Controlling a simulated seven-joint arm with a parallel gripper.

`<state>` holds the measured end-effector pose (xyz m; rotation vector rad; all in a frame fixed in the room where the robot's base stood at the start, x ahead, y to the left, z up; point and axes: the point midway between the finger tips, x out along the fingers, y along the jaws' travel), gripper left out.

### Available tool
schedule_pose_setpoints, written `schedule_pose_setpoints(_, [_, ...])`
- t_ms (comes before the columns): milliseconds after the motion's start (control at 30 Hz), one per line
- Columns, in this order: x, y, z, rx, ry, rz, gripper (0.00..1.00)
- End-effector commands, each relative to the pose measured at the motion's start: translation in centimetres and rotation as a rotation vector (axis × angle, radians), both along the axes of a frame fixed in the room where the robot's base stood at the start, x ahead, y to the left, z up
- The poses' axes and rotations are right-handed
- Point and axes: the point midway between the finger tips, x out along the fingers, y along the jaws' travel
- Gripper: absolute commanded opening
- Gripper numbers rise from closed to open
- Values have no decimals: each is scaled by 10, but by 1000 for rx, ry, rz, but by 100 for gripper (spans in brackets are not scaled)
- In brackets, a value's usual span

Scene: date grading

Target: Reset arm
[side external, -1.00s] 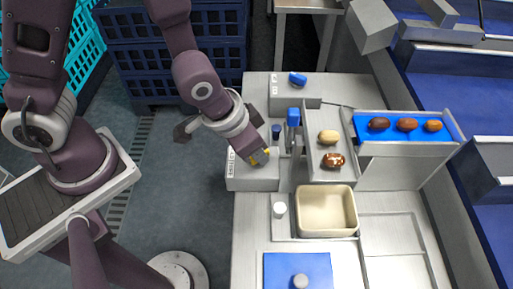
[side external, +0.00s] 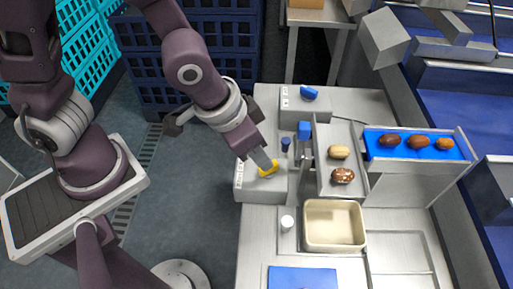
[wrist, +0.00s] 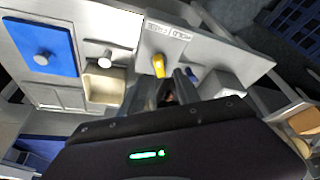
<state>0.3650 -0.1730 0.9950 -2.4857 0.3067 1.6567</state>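My gripper (side external: 263,160) is at the grey box (side external: 243,190) in the side view, over its yellow lever (side external: 268,170). In the wrist view my gripper (wrist: 166,80) has its two dark fingers apart, with a gap between them. The yellow lever (wrist: 158,65) shows just past the fingertips, nearer the left finger. I see no held object. Whether a finger touches the lever I cannot tell.
Two dates (side external: 341,175) lie on a grey tray right of the gripper, and several lie on the blue strip (side external: 375,147). A blue block (side external: 304,130) stands near the gripper. A cream bin (side external: 333,203) and white knob (side external: 287,222) are in front.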

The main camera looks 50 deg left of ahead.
Motion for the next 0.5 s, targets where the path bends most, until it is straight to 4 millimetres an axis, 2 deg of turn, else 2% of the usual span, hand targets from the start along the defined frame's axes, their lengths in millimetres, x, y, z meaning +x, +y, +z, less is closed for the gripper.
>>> schedule_pose_setpoints(133, [-5,0,12,-2,-1,-1,38])
schedule_pose_setpoints(500, [-6,3,18,-13,4,9,38])
